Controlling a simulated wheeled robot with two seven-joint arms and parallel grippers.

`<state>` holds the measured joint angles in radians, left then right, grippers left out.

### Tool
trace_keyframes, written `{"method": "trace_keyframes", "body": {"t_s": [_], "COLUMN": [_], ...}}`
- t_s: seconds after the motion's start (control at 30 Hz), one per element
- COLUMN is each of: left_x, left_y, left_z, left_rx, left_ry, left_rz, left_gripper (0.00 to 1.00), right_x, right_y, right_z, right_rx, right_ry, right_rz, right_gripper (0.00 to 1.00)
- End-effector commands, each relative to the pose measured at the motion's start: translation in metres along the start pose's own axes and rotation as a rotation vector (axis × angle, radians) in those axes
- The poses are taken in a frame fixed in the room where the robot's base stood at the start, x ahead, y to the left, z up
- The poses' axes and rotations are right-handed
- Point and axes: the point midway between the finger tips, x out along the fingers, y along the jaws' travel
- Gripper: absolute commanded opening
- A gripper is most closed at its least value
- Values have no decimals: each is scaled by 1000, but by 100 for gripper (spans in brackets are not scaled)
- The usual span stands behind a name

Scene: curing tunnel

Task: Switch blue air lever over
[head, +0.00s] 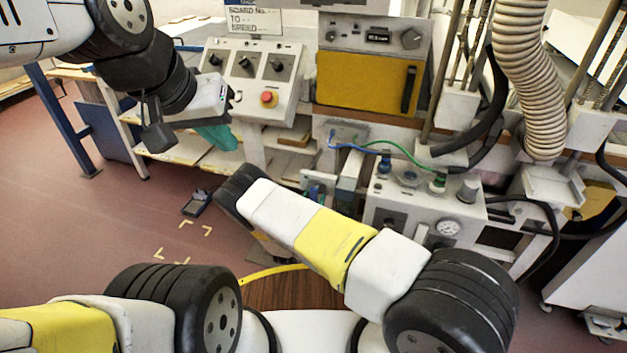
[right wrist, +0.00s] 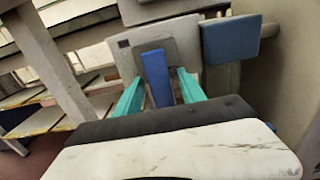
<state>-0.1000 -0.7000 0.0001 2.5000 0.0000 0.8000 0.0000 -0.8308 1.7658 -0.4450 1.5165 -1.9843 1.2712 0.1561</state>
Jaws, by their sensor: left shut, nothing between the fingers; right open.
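In the right wrist view the blue air lever (right wrist: 156,78) is a flat blue bar, nearly upright and tilted slightly left at its top. It stands in front of a dark grey block on a light grey plate (right wrist: 126,62). My right gripper (right wrist: 160,92) is open, with one teal finger on each side of the lever and gaps showing on both sides. The lever's lower end is hidden by the gripper body. My left gripper (head: 218,137) is shut and empty, away at the left.
A control box with a red button (head: 268,98) stands behind my left gripper. A yellow-fronted unit (head: 362,82) is beside it. A gauge box (head: 425,213) with blue and green hoses stands near my right forearm. A blue-grey panel (right wrist: 231,40) is right of the lever.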

Motion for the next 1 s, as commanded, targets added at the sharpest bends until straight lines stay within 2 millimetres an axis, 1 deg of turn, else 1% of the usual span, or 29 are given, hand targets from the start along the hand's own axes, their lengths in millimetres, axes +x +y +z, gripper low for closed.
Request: {"method": "trace_keyframes", "body": {"t_s": [0.23,0.27,0.4,0.47,0.5,1.0], "left_x": [0,0,0,0,0,0], "left_y": [0,0,0,0,0,0], "left_z": [0,0,0,0,0,0], "left_rx": [0,0,0,0,0,0], "left_ry": [0,0,0,0,0,0], "left_rz": [0,0,0,0,0,0], "left_gripper": [0,0,0,0,0,0], "right_x": [1,1,1,1,1,1], "right_y": [0,0,0,0,0,0], "right_z": [0,0,0,0,0,0], "right_rx": [-1,0,0,0,0,0], "right_ry": [0,0,0,0,0,1], "right_rz": [0,0,-1,-1,-1,-1], "right_gripper": [47,43,16,4,0,0]}}
